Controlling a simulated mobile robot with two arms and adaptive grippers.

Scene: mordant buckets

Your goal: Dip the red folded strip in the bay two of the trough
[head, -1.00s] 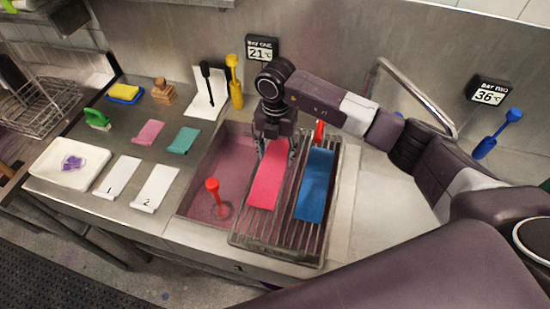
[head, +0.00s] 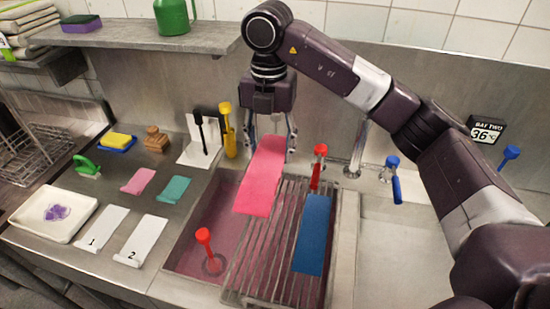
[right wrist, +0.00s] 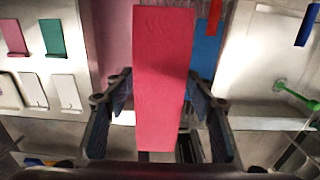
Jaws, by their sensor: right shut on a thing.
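The red folded strip (head: 262,178), pinkish red and long, hangs from my right gripper (head: 270,142) above the drain rack and the left bay. The gripper is shut on its upper end. In the right wrist view the strip (right wrist: 163,75) stands between the two fingers. Bay two of the trough (head: 388,245) is the pale basin at the right, below the display reading BAY TWO 36 °C (head: 486,131). The left bay (head: 196,240) holds pinkish liquid. My left gripper is not in view.
A blue strip (head: 312,235) lies on the drain rack (head: 262,272). Red (head: 319,165) and blue (head: 395,180) handles stand behind the trough. A red-knobbed plug (head: 206,245) stands in the left bay. A shelf (head: 140,36) overhangs at upper left.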

